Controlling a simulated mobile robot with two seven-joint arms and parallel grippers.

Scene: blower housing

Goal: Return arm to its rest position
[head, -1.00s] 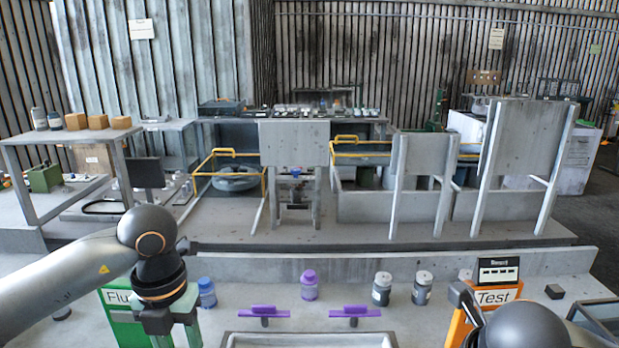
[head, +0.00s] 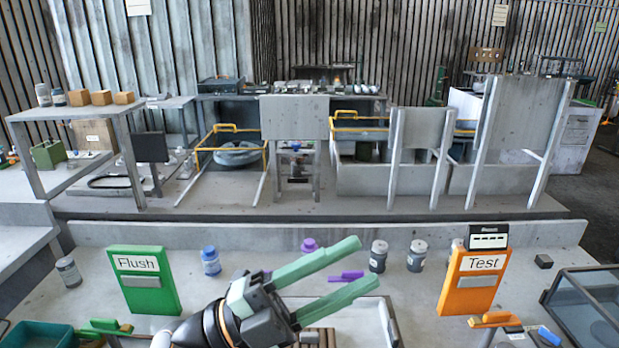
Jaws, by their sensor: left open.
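My left gripper (head: 366,261) is at the lower middle of the head view. Its two green fingers are spread apart and point up and to the right. Nothing shows between them. It is over the workbench, in front of a tray (head: 388,322) and partly hiding it. The gripper also covers part of the purple pieces behind it. My right gripper is not in view.
A green Flush box (head: 143,280) stands left of the gripper, and an orange Test box (head: 474,281) stands right. Blue (head: 211,261) and grey (head: 378,257) bottles line the back. A glass-topped case (head: 590,303) is at right, a teal bin (head: 38,335) at lower left.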

